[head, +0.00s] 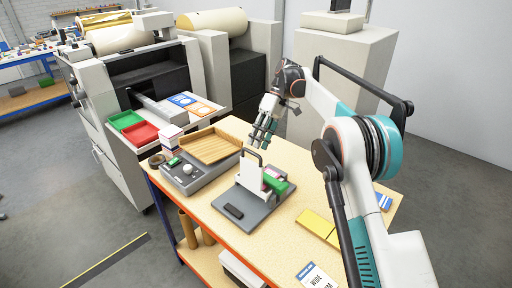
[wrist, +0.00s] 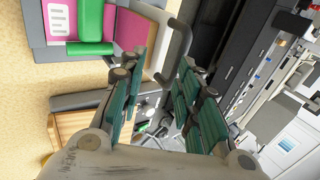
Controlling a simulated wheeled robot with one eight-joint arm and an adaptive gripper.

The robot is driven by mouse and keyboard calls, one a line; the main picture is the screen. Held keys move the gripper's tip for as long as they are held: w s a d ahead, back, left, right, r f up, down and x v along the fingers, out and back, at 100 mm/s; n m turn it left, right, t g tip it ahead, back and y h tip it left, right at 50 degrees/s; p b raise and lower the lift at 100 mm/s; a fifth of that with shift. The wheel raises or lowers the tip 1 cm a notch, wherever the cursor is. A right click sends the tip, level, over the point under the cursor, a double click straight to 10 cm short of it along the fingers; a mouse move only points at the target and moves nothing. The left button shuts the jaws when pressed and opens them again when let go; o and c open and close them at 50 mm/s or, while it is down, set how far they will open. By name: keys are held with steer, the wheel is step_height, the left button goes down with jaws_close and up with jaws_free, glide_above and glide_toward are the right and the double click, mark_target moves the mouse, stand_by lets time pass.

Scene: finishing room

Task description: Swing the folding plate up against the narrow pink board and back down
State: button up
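The folding plate (head: 250,176) is a pale panel standing steeply raised on a grey base (head: 258,212), with a dark looped handle (head: 252,152) at its top. Pink board shows behind it beside a green block (head: 275,185). In the wrist view, pink pieces (wrist: 130,32) lie either side of the green block (wrist: 90,22); which is the narrow board I cannot tell. My gripper (head: 261,138) is just above the handle. In the wrist view its teal fingers (wrist: 158,76) are apart, with the handle (wrist: 183,40) ahead near the fingertips, not clasped.
A grey device with a wooden tray (head: 209,147) stands left of the base. Red (head: 139,134) and green (head: 125,119) trays sit by the large machine. A yellow block (head: 319,227) and a printed card (head: 315,276) lie right and in front. Some tabletop between is clear.

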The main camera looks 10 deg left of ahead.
steer(key=v, duration=0.4)
steer(key=shift+s+a+r, duration=0.15)
steer(key=shift+s+r, duration=0.1)
steer(key=shift+r, duration=0.1)
